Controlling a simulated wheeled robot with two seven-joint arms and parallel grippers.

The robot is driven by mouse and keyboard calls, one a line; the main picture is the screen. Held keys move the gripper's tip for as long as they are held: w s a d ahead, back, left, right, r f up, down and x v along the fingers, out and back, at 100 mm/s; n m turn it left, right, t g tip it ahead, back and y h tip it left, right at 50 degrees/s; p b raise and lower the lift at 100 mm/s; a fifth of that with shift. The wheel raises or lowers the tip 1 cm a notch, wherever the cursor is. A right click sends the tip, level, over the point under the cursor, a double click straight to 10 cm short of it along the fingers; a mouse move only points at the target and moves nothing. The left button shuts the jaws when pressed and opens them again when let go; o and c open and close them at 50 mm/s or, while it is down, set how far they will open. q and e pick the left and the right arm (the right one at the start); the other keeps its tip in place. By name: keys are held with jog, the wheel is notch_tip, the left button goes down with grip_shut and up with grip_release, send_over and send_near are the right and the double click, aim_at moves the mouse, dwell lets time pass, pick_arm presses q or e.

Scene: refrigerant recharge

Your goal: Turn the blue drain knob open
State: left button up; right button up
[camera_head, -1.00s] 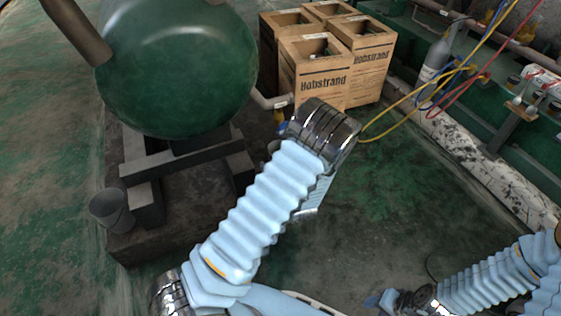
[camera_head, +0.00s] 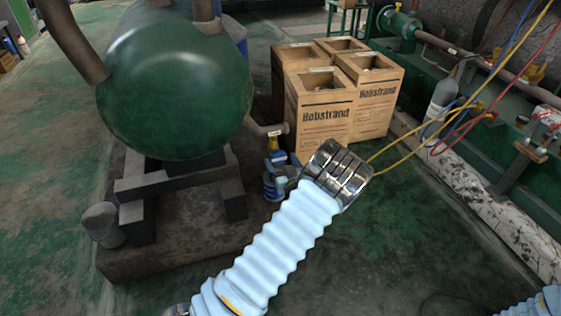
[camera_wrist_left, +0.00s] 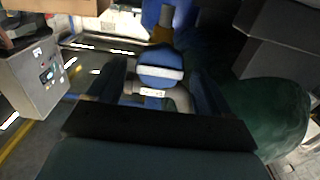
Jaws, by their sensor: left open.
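The blue drain knob (camera_wrist_left: 160,76) shows in the left wrist view as a round blue cap with a pale bar across it. A brass part (camera_wrist_left: 161,35) shows just above it, and a grey pipe piece with a white label is just below. My left gripper (camera_wrist_left: 158,88) is open, with one dark finger on each side of the knob. I cannot tell whether the fingers touch it. In the head view my left gripper (camera_head: 275,183) is small, below the brass fitting (camera_head: 273,145) at the tank's outlet pipe. My right gripper is out of view.
The green tank (camera_head: 175,85) stands on a dark plinth with a grey bucket (camera_head: 103,225) beside it. Wooden crates (camera_head: 320,115) stand behind my left wrist. Yellow hoses (camera_head: 400,150) run to the right. A grey box (camera_wrist_left: 35,80) shows in the wrist view.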

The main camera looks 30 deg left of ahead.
pick_arm(q)
jog(key=shift+w+a, duration=0.2)
jog(key=shift+a, duration=0.05)
jog(key=shift+c, duration=0.5)
jog(key=c, duration=0.9)
jog(key=shift+f+n+b, duration=0.2)
jog(key=shift+n+b, duration=0.2)
jog(key=shift+b, duration=0.25)
jog(key=shift+c, duration=0.2)
jog(key=shift+n+b, duration=1.1)
jog(key=shift+b, duration=0.1)
jog(key=shift+n+b, duration=0.5)
jog(key=shift+r, duration=0.15)
